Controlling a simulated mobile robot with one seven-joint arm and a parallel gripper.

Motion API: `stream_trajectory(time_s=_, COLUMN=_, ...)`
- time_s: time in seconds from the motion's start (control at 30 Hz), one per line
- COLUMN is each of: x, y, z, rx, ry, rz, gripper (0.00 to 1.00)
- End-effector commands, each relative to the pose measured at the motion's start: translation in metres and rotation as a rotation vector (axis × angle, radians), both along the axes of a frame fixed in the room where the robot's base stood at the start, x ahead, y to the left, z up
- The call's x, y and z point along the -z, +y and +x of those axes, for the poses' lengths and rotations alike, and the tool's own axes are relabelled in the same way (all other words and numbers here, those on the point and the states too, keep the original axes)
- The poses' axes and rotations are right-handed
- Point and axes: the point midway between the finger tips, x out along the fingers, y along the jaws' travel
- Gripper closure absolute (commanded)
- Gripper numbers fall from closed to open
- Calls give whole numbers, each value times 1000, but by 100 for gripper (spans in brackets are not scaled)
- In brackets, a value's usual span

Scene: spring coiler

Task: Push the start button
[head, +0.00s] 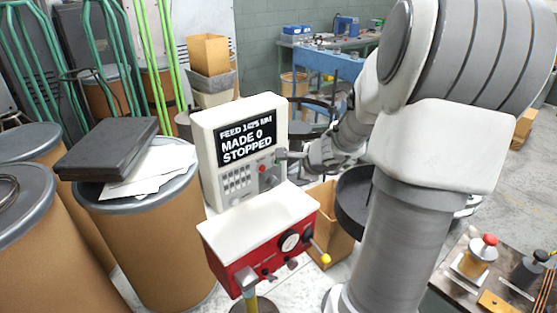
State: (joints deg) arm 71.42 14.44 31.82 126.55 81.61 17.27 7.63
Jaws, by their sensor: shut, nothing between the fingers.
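The control box (204,150) is off-white and upright, with a black screen (247,138) reading "FEED 1425 MM, MADE 0, STOPPED"; the feed figure is hard to read. A red button (262,168) and a small keypad (238,181) sit below the screen. No button is clearly marked as start at this size.
A red machine unit (262,250) with a white top, dial and yellow-knobbed lever stands in front of the box. Brown drums (150,250) crowd the left; one carries a black case (108,148) and papers. A cardboard box (328,222) stands right of the machine.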

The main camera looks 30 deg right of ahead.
Motion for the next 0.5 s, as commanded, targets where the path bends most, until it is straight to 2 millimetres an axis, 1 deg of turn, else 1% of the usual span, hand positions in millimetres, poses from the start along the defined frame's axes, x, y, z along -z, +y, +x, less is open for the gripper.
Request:
stream_trajectory(time_s=0.03, x=-1, y=1, z=7, rx=-4, ry=-1, rz=0, gripper=100)
stream_trajectory(time_s=0.2, x=0, y=2, z=20, rx=-3, ry=0, rz=0, gripper=100)
stream_trajectory(time_s=0.33, x=0, y=2, z=25, rx=-2, ry=0, rz=-1, gripper=100)
stream_trajectory(time_s=0.5, x=0, y=2, z=25, rx=-1, ry=0, rz=-1, gripper=100)
